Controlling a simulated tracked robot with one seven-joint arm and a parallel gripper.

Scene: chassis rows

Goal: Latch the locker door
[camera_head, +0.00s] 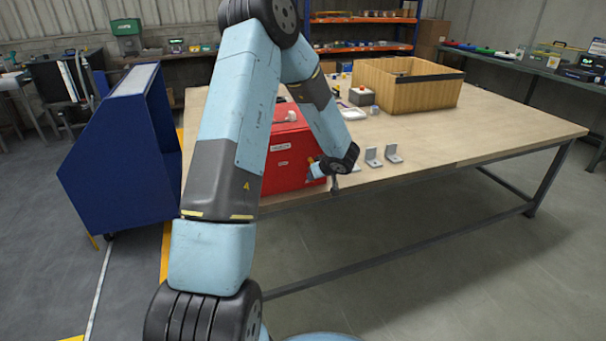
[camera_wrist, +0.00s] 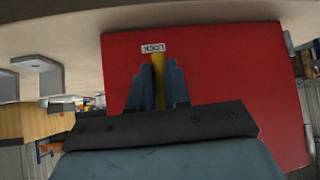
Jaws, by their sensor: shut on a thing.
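The red locker (camera_head: 290,160) stands on the workbench near its front edge, partly hidden behind my arm. In the wrist view its flat red door (camera_wrist: 235,75) fills much of the picture and looks closed. A small white label reading LOCK (camera_wrist: 153,48) appears upside down on it. My gripper (camera_wrist: 162,66) is at the door beside the label, shut on a yellow latch handle (camera_wrist: 158,82). The handle stands upright in the wrist view, between the two fingers. Its lower part is hidden by my gripper.
A wooden crate (camera_head: 418,92) stands farther back on the workbench (camera_head: 500,125). Several grey metal brackets (camera_head: 393,154) lie right of the locker. A grey box with a red button (camera_head: 361,95) sits before the crate. A blue cabinet (camera_head: 120,155) stands left.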

